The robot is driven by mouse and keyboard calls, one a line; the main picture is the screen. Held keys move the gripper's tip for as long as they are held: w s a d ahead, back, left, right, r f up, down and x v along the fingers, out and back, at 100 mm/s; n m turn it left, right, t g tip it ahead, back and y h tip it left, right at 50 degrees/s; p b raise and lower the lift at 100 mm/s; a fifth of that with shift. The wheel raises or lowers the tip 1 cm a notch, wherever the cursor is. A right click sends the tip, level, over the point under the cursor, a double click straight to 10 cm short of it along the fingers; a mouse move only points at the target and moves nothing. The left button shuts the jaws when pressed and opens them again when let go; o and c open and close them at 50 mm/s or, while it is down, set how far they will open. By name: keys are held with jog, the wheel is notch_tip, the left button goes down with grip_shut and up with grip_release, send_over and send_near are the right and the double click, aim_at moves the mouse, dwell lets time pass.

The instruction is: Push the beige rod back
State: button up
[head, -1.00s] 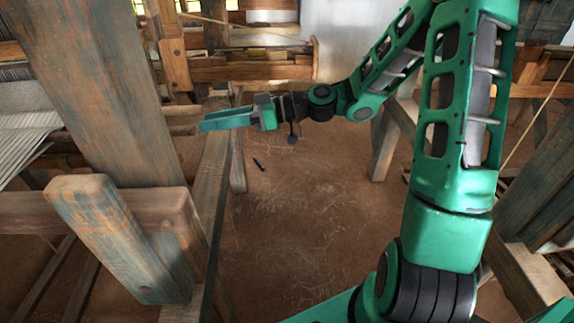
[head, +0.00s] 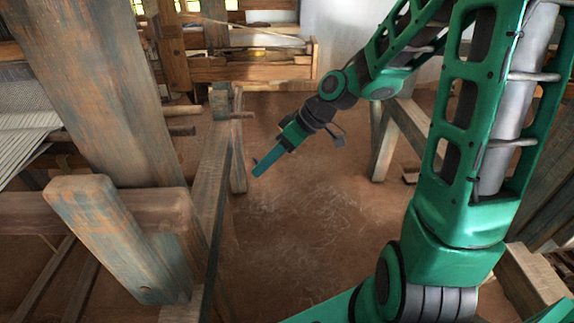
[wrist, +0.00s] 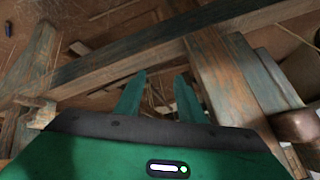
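A pale beige rod (head: 184,110) sticks out to the right from behind the big slanted wooden post, on the loom's side. A darker brown rod end (head: 182,131) shows just below it. I cannot tell for sure which rod is the beige one in the wrist view. My gripper (head: 261,168) hangs over open floor, right of the loom's side beam, pointing down and left, apart from the rods. In the wrist view its two green fingers (wrist: 158,92) stand apart with nothing between them.
The slanted post (head: 95,80) and a side beam (head: 212,190) stand left of my gripper. White warp threads (head: 25,140) lie at far left. A wooden frame (head: 250,68) stands behind. A small dark blue object (wrist: 8,28) lies on the floor. The middle floor (head: 300,230) is clear.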

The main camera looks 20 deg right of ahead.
jog(key=shift+s+d+f+m+h, duration=0.1)
jog(key=shift+s+d+m+h, duration=0.3)
jog(key=shift+d, duration=0.4)
jog(key=shift+s+d+f+m+h, duration=0.1)
jog(key=shift+s+d+m+h, duration=0.15)
jog(key=shift+s+d, duration=0.45)
jog(key=shift+s+d+f+m+h, duration=0.1)
jog(key=shift+s+d+m+h, duration=0.2)
jog(key=shift+d, duration=0.6)
jog(key=n+t+y, duration=0.3)
jog(key=n+y, duration=0.3)
jog(key=y, duration=0.6)
send_near(176, 110)
jog(key=shift+m, duration=0.25)
jog(key=x, duration=0.7)
jog(key=w+x, duration=0.1)
jog(key=x, duration=0.2)
jog(key=shift+f, duration=0.35)
